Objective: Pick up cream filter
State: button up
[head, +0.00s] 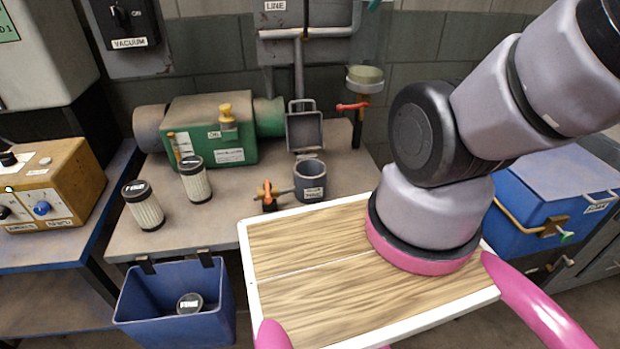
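Two cream pleated filters with black caps stand upright on the bench at the left. One filter (145,208) is nearer the front left edge, and the other filter (195,182) stands a little behind it to the right, close to the green pump. My arm rises at the right and leaves the picture at the upper right. My gripper is not in view.
The blue bin (141,308) hangs at the bench front. A green pump (215,150) stands behind the filters. An open grey pot (310,184) and an orange-handled valve (267,193) are to the right. The bench (205,228) is clear in front of the valve.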

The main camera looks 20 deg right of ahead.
aim_at(138, 195)
jog(key=k+u, duration=0.3)
jog(key=k+j+u, duration=0.1)
jog(key=u, duration=0.25)
jog(key=i+l+u, duration=0.1)
jog(key=u, duration=0.25)
jog(key=i+l+u, duration=0.15)
jog(key=u, duration=0.15)
jog(key=i+l+u, duration=0.1)
jog(key=u, duration=0.25)
jog(key=l, duration=0.1)
